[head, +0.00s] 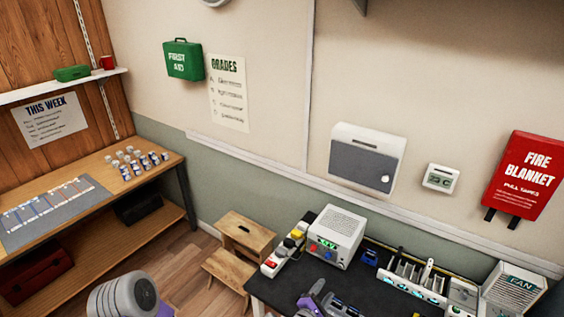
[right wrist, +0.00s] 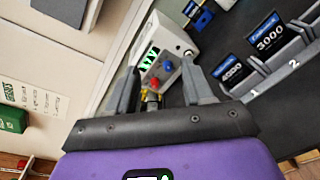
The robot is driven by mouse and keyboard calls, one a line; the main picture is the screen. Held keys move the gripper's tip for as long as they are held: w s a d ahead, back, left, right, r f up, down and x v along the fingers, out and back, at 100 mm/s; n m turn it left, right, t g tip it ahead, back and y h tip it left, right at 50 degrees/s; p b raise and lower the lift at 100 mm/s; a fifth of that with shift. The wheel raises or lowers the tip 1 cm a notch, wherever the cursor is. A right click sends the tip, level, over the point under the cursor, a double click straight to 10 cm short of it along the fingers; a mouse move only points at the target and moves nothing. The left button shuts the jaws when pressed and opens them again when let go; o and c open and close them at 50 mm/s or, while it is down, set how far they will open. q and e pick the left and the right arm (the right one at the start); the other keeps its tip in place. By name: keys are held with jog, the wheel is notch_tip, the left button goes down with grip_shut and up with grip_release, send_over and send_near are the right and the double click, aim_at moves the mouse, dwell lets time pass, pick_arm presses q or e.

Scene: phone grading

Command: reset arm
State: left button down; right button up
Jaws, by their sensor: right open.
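My right gripper (head: 322,300) is at the bottom edge of the head view, over the dark workbench (head: 272,290). In the right wrist view its two grey fingers (right wrist: 160,75) stand apart, with nothing held between them. Beyond the fingertips is a white bench power supply (head: 340,235) with a green display and red and blue knobs, which also shows in the right wrist view (right wrist: 165,45). A grey rounded link of my own with a bit of purple shows at bottom left of the head view. My left gripper is not in view.
A power strip (head: 284,252) lies left of the supply. A slotted rack (head: 412,277) and a fan box (head: 512,288) stand to the right. In the right wrist view, labelled dark packs (right wrist: 268,35) sit in numbered slots. A wooden step stool (head: 240,238) stands left of the bench.

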jog(key=s+d+f+m+g+h, duration=0.2)
jog(key=s+d+f+m+g, duration=0.2)
jog(key=s+d+f+g, duration=0.4)
jog(key=s+f+m+g+y, duration=0.2)
jog(key=s+g, duration=0.1)
jog(key=s, duration=0.5)
jog(key=s+f+m+g+y, duration=0.2)
jog(key=s+f+m+g, duration=0.15)
jog(key=s, duration=0.45)
jog(key=s+a+m+g+y, duration=0.4)
jog(key=s+a+m+y, duration=0.2)
jog(key=s+a+y, duration=0.3)
jog(key=w+a+r+m+t+y, duration=0.1)
jog(key=a+r+m+t+y, duration=0.3)
jog(key=r+m, duration=0.3)
pick_arm(q)
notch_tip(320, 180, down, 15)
jog(key=b, duration=1.4)
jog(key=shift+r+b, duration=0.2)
jog(key=shift+b, duration=0.2)
pick_arm(e)
notch_tip(320, 180, down, 15)
jog(key=t+h, duration=0.1)
jog(key=shift+w+d, duration=0.2)
jog(key=shift+d, duration=0.05)
